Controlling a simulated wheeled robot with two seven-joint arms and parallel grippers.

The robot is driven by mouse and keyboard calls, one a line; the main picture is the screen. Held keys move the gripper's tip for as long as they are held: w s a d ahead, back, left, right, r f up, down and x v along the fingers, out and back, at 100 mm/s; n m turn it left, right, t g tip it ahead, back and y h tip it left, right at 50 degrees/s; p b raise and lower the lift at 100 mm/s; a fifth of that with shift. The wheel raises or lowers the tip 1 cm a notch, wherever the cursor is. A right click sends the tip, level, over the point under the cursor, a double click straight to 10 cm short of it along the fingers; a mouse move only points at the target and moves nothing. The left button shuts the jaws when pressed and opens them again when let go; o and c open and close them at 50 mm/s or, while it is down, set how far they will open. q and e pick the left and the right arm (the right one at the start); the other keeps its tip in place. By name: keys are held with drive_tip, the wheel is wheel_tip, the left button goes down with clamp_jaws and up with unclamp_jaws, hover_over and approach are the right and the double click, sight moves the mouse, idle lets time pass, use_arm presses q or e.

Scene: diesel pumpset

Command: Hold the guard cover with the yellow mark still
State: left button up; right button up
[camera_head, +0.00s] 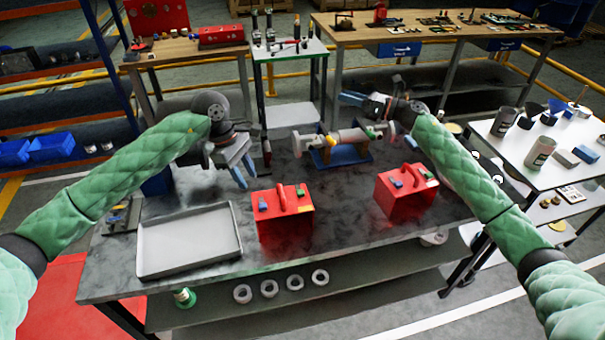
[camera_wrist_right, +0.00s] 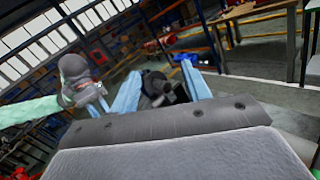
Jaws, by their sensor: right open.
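Two red box-like covers with top handles stand on the dark workbench (camera_head: 345,232).
A grey pipe-like assembly on a blue stand (camera_head: 342,157) sits mid-bench between the grippers. A grey tray (camera_head: 190,241) lies at front left. A white side table (camera_head: 545,150) with cups stands right. Behind are a small stand (camera_head: 290,50) and a wooden bench (camera_head: 430,36).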

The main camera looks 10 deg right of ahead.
drive_tip(key=s+a+f+n+g, duration=0.2)
drive_tip(key=s+a+n+g, duration=0.35)
drive_tip(key=a+n, duration=0.5)
drive_tip(key=n+g+h, duration=0.4)
drive_tip(key=n+h, duration=1.2)
drive_tip(key=n, duration=0.2)
hover_over(303, 203)
wheel_tip(303, 203, down, 10)
drive_tip(key=r, duration=0.1)
drive_tip(key=shift+f, duration=4.05)
clamp_jaws()
